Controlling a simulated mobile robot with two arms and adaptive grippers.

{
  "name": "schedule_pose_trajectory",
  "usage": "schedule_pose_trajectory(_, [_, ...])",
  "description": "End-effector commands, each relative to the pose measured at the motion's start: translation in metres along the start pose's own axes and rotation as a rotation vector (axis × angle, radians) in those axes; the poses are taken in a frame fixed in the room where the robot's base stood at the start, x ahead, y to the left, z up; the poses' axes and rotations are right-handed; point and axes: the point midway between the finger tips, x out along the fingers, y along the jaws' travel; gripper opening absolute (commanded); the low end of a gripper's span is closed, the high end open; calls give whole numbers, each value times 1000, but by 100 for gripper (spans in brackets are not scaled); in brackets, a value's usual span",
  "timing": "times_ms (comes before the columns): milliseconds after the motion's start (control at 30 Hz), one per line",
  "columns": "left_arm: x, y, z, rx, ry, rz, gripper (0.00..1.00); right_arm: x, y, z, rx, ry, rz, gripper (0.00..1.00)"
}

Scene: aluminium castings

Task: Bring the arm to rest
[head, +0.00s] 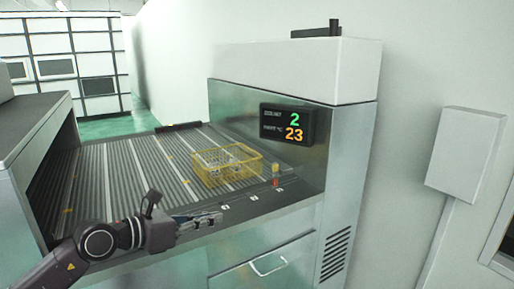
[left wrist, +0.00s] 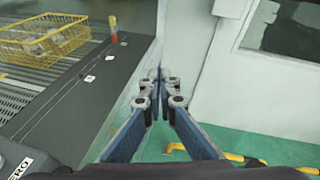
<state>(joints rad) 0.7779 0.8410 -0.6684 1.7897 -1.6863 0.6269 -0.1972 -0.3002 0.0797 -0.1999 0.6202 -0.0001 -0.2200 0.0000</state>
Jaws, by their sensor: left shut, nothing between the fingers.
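My left gripper (head: 207,218) is at the front edge of the conveyor in the head view, with its arm coming in from the lower left. In the left wrist view the left gripper (left wrist: 160,75) has its fingertips together, with nothing between them. The fingers point past the machine's side, over green floor. My right gripper is not in view.
A yellow wire basket (head: 227,165) stands on the ribbed conveyor (head: 110,178), apart from my gripper; metal parts seem to lie in it. A small red and yellow post (head: 276,175) stands at the conveyor edge. A display (head: 287,124) reads 2 and 23. A drawer handle (head: 268,266) is below.

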Motion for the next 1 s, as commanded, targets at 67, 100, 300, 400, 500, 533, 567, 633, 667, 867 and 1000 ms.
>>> schedule_pose_trajectory(67, [9,-46,15,-182,-164,-108,0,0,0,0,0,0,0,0])
schedule_pose_trajectory(100, [8,-61,26,-281,-248,-148,0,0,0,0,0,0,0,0])
schedule_pose_trajectory(300, [-26,-70,60,-849,-637,-227,0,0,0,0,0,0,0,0])
schedule_pose_trajectory(400, [-50,-43,48,-1160,-805,-188,0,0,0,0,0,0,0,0])
schedule_pose_trajectory(500, [-72,-10,10,-1478,-948,-92,0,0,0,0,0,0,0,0])
schedule_pose_trajectory(533, [-79,-1,-7,-1572,-986,-53,0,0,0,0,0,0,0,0])
schedule_pose_trajectory(567, [-85,8,-26,-1668,-1021,-8,0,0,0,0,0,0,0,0])
schedule_pose_trajectory(633, [-100,22,-76,-1885,-1092,114,0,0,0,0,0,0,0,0])
schedule_pose_trajectory(667, [-106,25,-98,-1968,-1115,171,0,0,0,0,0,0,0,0])
schedule_pose_trajectory(867, [-142,3,-244,-2441,-1187,598,0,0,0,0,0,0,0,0])
schedule_pose_trajectory(1000, [-167,-43,-322,-2668,-1165,906,0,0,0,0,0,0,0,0])
